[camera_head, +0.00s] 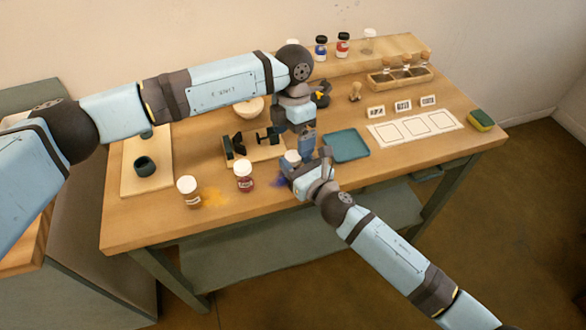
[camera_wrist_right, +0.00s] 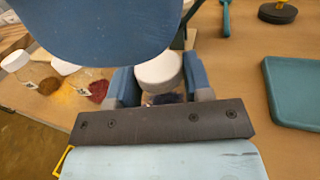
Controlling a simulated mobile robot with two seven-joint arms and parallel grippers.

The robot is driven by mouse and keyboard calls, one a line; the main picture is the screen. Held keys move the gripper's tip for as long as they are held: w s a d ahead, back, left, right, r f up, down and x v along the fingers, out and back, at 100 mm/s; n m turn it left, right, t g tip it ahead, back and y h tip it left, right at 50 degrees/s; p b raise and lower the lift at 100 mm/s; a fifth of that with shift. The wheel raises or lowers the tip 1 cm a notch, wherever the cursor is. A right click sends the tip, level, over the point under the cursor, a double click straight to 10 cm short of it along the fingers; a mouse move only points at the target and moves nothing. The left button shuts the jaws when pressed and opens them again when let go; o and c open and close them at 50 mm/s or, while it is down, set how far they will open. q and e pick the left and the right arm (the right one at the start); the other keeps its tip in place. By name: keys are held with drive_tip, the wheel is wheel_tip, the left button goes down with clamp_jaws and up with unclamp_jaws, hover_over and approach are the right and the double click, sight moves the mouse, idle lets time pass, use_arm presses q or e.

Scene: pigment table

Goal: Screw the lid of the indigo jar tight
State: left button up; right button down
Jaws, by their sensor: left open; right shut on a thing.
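The indigo jar, with a white lid (camera_head: 292,156), stands near the front middle of the table in the head view. In the right wrist view the white lid (camera_wrist_right: 159,70) sits on top of the jar (camera_wrist_right: 165,98), whose dark blue contents show below it. I cannot tell how tight the lid is. My right gripper (camera_wrist_right: 162,88) is shut on the jar, one blue finger on each side. My left gripper (camera_head: 304,145) is open, close above and beside the lid; its fingertips are partly hidden. A large blue part of my left arm fills the top of the wrist view.
A teal tray (camera_head: 346,146) lies to the right, near a white sheet (camera_head: 415,127). The front right tabletop is clear.

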drive_tip(key=shift+f, duration=0.15)
use_arm(q)
wheel_tip(320, 180, up, 11)
drive_tip(key=w, duration=0.2)
use_arm(e)
drive_tip(key=shift+c, duration=2.3)
unclamp_jaws()
use_arm(q)
drive_tip(key=shift+r, duration=0.1)
drive_tip(key=shift+f+b, duration=0.55)
use_arm(e)
drive_tip(key=v, duration=1.4)
drive_tip(key=shift+w, duration=0.1)
